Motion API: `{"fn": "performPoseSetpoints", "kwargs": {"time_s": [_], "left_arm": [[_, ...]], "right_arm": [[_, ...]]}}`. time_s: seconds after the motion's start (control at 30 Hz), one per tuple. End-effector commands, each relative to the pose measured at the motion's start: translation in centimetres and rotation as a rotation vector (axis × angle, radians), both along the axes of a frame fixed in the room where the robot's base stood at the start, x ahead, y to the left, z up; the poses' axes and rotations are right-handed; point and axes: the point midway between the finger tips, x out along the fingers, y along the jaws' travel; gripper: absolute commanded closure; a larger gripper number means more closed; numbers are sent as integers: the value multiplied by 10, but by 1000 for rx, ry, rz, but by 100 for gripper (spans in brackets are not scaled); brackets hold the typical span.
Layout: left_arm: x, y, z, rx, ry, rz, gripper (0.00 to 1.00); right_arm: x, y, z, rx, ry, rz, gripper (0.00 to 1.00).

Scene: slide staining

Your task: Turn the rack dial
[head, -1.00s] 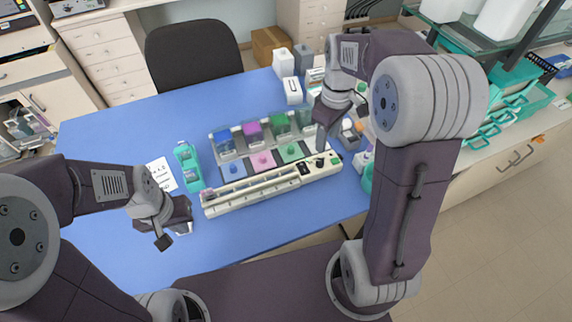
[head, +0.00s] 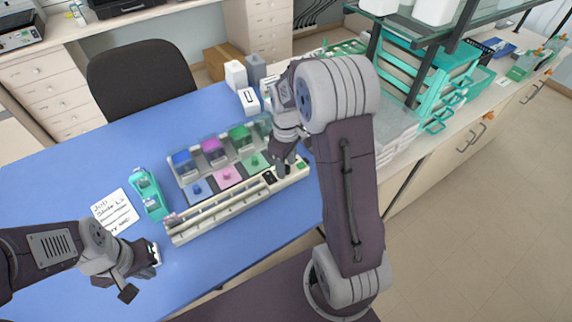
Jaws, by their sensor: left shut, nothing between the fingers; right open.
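The cream staining rack (head: 226,207) stands on the blue table, with a row of blue, purple and green jars along its back and coloured pads in front. A small dark display (head: 269,177) is near its right end, and a green spot (head: 301,165) lies further right. My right gripper (head: 283,166) is open, pointing down over this right end. Its fingers are at the dark dial's place and largely hide the dial; I cannot tell whether they touch it. My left gripper (head: 143,274) is shut and empty, low at the left, apart from the rack.
A teal holder (head: 149,194) and a white handwritten note (head: 115,212) lie left of the rack. White bottles (head: 236,75) stand behind it. A black chair (head: 143,80) is beyond the table. Shelving with teal trays (head: 427,75) is at the right.

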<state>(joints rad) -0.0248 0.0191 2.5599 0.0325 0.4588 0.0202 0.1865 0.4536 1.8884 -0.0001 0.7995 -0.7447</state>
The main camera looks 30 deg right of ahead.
Motion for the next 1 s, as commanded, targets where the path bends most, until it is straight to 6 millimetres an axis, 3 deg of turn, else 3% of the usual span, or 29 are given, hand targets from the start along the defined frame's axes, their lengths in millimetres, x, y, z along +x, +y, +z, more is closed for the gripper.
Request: {"fn": "performPoseSetpoints", "kwargs": {"time_s": [0.27,0.43,0.47,0.77,1.0], "left_arm": [[0,0,0,0,0,0,100],[0,0,0,0,0,0,100],[0,0,0,0,0,0,100],[0,0,3,0,0,0,100],[0,0,14,0,0,0,100]], "right_arm": [[0,0,-3,0,0,0,53],[0,0,-3,0,0,0,98],[0,0,-3,0,0,0,100],[0,0,-2,0,0,-29,100],[0,0,-1,0,1,-164,100]]}}
